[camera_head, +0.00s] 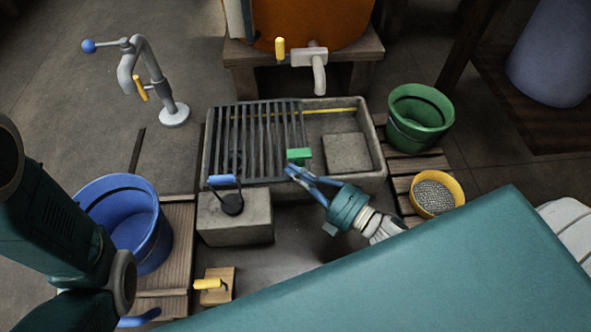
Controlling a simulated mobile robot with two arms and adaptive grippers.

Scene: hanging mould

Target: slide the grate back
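The grate (250,130), a rack of dark parallel bars, lies over the left part of a grey stone basin (372,130). The basin's right part is uncovered. A green block-shaped handle (299,155) sits at the grate's right front corner. My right gripper (292,172), with blue fingers, is at the basin's front edge, just below the green handle. Its fingertips look close together, but I cannot tell whether they touch each other or the handle. My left arm is at the left edge. Only a blue piece, possibly a finger of my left gripper (139,318), shows at the bottom.
A stone block with a blue handle (222,181) stands before the basin. A blue bucket (128,225) is left, a green bucket (419,118) and yellow sieve (437,194) right. A tap (318,70) is behind, a standing pipe (150,80) back left.

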